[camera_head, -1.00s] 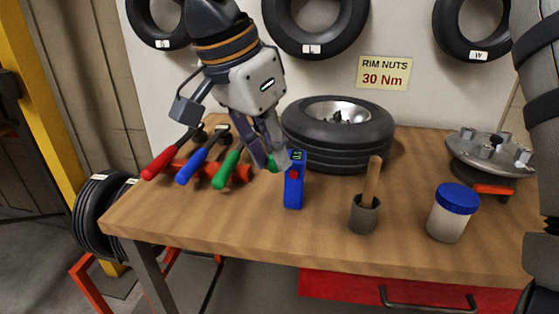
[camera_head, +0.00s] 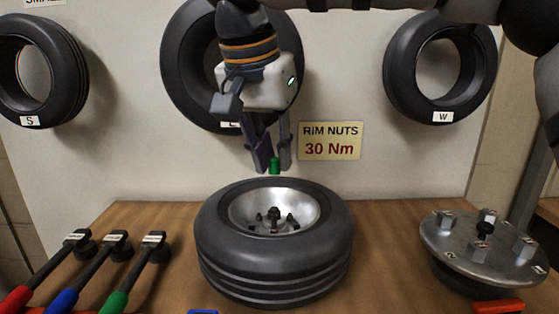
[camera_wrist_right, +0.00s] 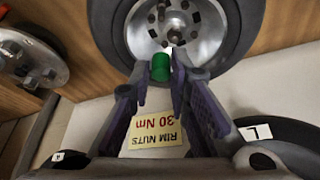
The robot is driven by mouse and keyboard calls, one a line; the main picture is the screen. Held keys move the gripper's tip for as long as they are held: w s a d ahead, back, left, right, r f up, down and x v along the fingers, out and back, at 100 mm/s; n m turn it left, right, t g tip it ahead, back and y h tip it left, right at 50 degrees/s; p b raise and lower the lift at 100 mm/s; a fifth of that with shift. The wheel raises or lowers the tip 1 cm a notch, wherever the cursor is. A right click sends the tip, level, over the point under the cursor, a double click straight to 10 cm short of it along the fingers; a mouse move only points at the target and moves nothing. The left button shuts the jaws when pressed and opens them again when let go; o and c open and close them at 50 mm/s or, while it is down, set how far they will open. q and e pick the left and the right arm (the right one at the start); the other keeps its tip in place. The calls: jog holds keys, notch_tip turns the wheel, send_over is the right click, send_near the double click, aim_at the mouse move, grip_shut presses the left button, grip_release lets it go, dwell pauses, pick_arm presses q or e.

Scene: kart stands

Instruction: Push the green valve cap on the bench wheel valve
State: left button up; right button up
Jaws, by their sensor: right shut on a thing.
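The bench wheel (camera_head: 275,262) lies flat on the wooden bench, its silver rim (camera_head: 245,216) facing up. A dark stem and several dark studs stand in the rim; I cannot tell for sure which is the valve. My right gripper (camera_head: 274,165) is shut on the small green valve cap (camera_head: 275,166) and holds it above the wheel, apart from it. In the right wrist view the cap (camera_wrist_right: 161,67) sits between the fingertips, with the rim (camera_wrist_right: 176,32) beyond it. My left gripper is not in view.
Three hammer-like tools with red, blue and green (camera_head: 115,301) handles lie at the left. A metal hub plate with studs (camera_head: 483,247) stands at the right. Tyres (camera_head: 440,70) and a "RIM NUTS 30 Nm" sign (camera_head: 331,140) are on the wall behind.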

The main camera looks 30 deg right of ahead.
jog(key=shift+s+a+r, duration=0.1)
jog(key=shift+s+a, duration=0.1)
jog(key=shift+s, duration=0.05)
jog(key=shift+w+f, duration=0.1)
jog(key=shift+f, duration=2.85)
jog(key=shift+f+n, duration=0.3)
jog(key=shift+f, duration=1.15)
jog(key=o, duration=0.8)
jog(key=shift+c, duration=0.2)
jog(key=v, duration=1.2)
jog(key=shift+d, duration=0.1)
